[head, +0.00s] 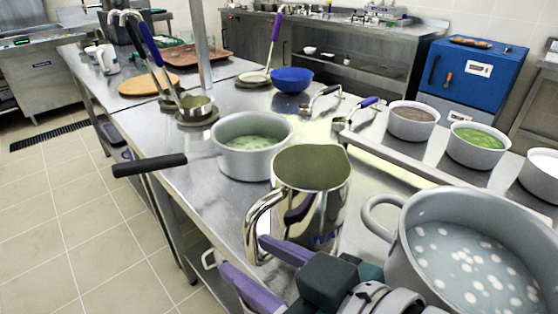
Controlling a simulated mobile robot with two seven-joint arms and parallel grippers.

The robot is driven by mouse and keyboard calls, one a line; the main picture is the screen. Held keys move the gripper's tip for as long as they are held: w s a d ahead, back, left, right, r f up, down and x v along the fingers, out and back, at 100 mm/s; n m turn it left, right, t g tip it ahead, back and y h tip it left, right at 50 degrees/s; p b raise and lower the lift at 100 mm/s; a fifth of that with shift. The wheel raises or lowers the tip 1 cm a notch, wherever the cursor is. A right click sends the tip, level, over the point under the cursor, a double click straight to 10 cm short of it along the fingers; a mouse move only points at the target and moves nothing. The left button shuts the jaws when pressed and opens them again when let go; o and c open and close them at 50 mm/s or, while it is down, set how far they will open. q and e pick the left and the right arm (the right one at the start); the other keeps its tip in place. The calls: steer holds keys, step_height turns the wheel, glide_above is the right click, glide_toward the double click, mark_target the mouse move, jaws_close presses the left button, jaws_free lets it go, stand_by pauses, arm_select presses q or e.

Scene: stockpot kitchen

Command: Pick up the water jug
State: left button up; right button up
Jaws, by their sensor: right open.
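The water jug (318,212) is a shiny metal pitcher that stands upright on the steel worktop in the middle foreground. Dark lettering shows low on its side, partly hidden. Its curved handle (252,222) points left. My right gripper (246,255), with purple fingers, comes in from the bottom of the head view. It is open, and its fingertips are close to the lower part of the handle. I cannot tell whether they touch it or lie around it. My left gripper is not in view.
A saucepan (232,162) of green liquid stands just behind the jug, its black handle jutting left past the table edge. A large stockpot (402,250) stands close on the right. Behind are a blue bowl (292,77), ladles and several white-rimmed containers on a rail.

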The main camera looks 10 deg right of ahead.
steer(key=b+x, duration=0.1)
steer(key=x, duration=0.4)
steer(key=shift+w+d+r, duration=0.1)
steer(key=shift+w+d, duration=0.05)
steer(key=shift+w, duration=0.1)
jaws_close()
stand_by(1.0)
steer(key=shift+r, duration=0.1)
